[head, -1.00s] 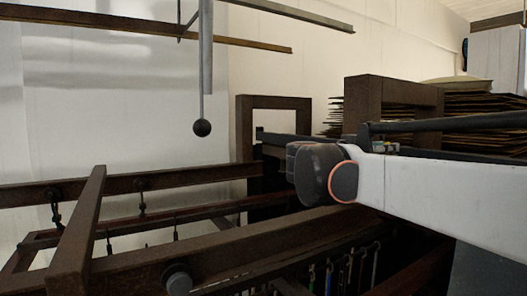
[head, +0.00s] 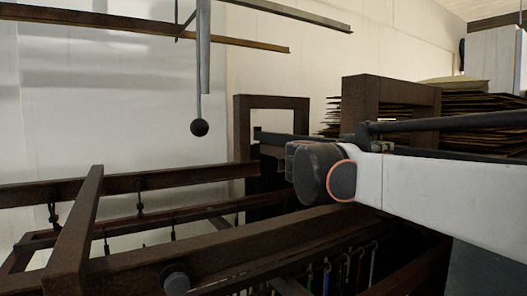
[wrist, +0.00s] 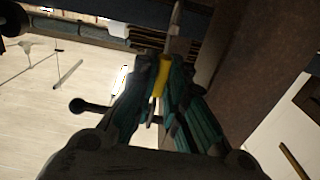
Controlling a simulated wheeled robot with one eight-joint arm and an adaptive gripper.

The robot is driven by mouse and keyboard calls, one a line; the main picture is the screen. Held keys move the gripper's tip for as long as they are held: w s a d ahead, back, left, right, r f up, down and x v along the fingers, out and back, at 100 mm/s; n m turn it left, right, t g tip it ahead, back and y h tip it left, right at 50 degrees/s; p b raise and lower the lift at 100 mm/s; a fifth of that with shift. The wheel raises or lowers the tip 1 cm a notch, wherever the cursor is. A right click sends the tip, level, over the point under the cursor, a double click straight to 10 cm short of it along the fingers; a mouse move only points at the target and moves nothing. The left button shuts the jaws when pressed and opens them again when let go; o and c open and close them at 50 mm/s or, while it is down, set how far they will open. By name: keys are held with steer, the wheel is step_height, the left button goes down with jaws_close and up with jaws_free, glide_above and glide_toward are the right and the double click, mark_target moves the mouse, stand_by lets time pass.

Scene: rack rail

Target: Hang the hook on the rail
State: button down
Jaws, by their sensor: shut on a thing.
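In the wrist view, my gripper (wrist: 168,95) has teal fingers closed around a thin piece with a yellow part, which I take to be the hook (wrist: 162,76). A thin grey length beyond the fingertips may belong to it. The fingers hide much of its shape. A dark beam, possibly the rail (wrist: 235,20), crosses the top of the wrist view; I cannot tell whether the hook touches it. In the head view my arm reaches in from the right, and its dark joint hides the gripper and hook.
Brown frame beams (head: 75,235) fill the lower left of the head view, with dark hooks (head: 52,208) hanging there. Several coloured pieces (head: 342,270) hang below the front beam. A rod with a dark ball (head: 200,128) hangs above. Stacked sheets (head: 490,108) stand behind my arm.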

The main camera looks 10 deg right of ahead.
steer(key=shift+r, duration=0.15)
steer(key=shift+a+r+p, duration=0.15)
steer(key=shift+r+p, duration=0.25)
steer(key=shift+r, duration=0.15)
steer(key=shift+a+r, duration=0.1)
steer(key=shift+s+a+r+p, duration=0.3)
steer(key=shift+a+r+p, duration=0.15)
steer(key=shift+r, duration=0.15)
steer(key=v, duration=0.7)
stand_by(0.6)
